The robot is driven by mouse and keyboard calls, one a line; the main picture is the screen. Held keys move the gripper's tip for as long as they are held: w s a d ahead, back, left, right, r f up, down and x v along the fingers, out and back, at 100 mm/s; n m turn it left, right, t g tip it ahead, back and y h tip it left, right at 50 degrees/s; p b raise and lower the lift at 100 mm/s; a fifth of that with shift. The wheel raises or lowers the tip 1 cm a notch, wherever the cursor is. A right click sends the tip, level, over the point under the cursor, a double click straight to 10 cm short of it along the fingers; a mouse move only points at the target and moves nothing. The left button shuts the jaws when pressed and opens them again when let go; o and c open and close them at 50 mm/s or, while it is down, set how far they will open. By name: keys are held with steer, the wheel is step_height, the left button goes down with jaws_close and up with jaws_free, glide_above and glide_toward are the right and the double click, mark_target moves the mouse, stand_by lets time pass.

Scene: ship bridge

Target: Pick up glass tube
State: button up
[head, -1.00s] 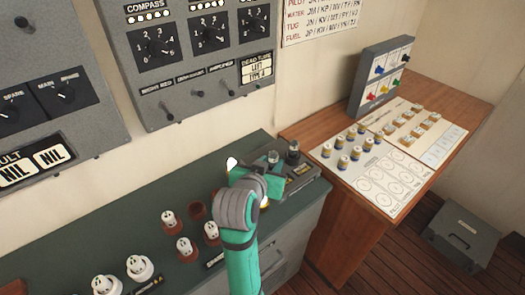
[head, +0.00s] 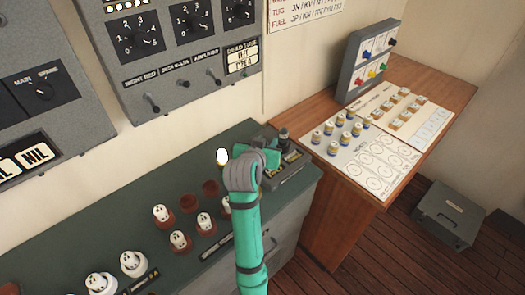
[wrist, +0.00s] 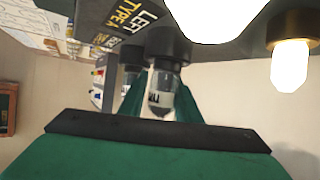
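In the wrist view a clear glass tube (wrist: 162,92) with a dark end and dark marks stands between the two teal fingers of my gripper (wrist: 162,108). Whether the fingers press on it, I cannot tell. A second glass tube (wrist: 135,72) shows partly behind the left finger. One dark-topped tube (head: 283,135) shows past my wrist; another there is hidden.
A glowing lamp (head: 222,157) stands left of my wrist, and shows close in the wrist view (wrist: 291,66). White plugs (head: 178,240) stand in brown sockets on the console (head: 130,205). The wall panel (head: 190,60) is behind. A wooden desk (head: 425,85) stands right.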

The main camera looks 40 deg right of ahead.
steer(key=shift+w+d+f, duration=0.1)
steer(key=c, duration=0.7)
steer(key=shift+w, duration=0.1)
